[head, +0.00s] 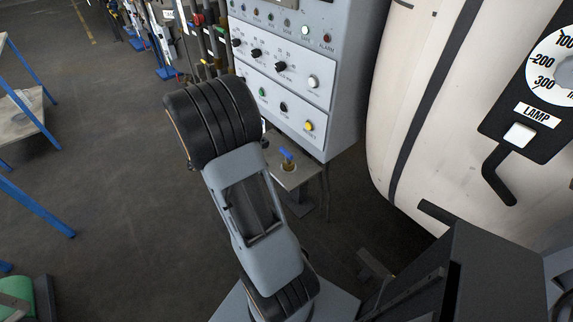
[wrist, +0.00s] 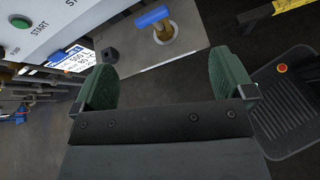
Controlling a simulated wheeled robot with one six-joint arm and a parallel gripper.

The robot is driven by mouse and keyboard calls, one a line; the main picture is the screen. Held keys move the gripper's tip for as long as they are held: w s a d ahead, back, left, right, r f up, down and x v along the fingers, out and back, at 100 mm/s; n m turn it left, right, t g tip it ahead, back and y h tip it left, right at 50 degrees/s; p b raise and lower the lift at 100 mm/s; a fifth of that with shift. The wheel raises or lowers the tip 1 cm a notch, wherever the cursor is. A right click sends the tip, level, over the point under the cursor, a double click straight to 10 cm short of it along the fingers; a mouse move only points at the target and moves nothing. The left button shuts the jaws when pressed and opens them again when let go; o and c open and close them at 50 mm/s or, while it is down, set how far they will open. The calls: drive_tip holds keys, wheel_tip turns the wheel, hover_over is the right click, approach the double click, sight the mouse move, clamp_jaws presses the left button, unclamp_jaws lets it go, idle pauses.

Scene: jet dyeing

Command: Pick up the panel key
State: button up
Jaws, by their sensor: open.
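A small piece with a blue bar handle and a brass-coloured lower part, which looks like the panel key (head: 287,155), stands upright on a small grey stand (head: 301,175) beside the control cabinet. It also shows at the top of the wrist view, where the blue handle (wrist: 153,16) is beyond my fingertips and left of the middle between them. My gripper (wrist: 164,85) is open, its two green-padded fingers wide apart with nothing between them. In the head view my arm hides the gripper.
The grey control cabinet (head: 290,60) with knobs and buttons stands right behind the stand. A large pale vessel (head: 420,90) is at the right. A black pedal-like plate (wrist: 288,112) lies right of my gripper in the wrist view.

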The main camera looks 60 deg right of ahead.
sight(287, 151)
drive_tip(key=d+f+n, duration=0.1)
drive_tip(key=d+f, duration=0.1)
drive_tip(key=d, duration=0.1)
drive_tip(key=s+d+f+n+h, duration=0.1)
drive_tip(key=d+f, duration=0.2)
drive_tip(key=d, duration=0.1)
drive_tip(key=d+f+n+b, duration=0.1)
drive_tip(key=d+f, duration=0.2)
drive_tip(key=d, duration=0.1)
drive_tip(key=shift+s+h, duration=0.4)
drive_tip(key=shift+p+x, duration=0.5)
drive_tip(key=shift+x, duration=2.45)
drive_tip(key=shift+r, duration=0.15)
drive_tip(key=c, duration=1.1)
drive_tip(key=shift+r, duration=0.1)
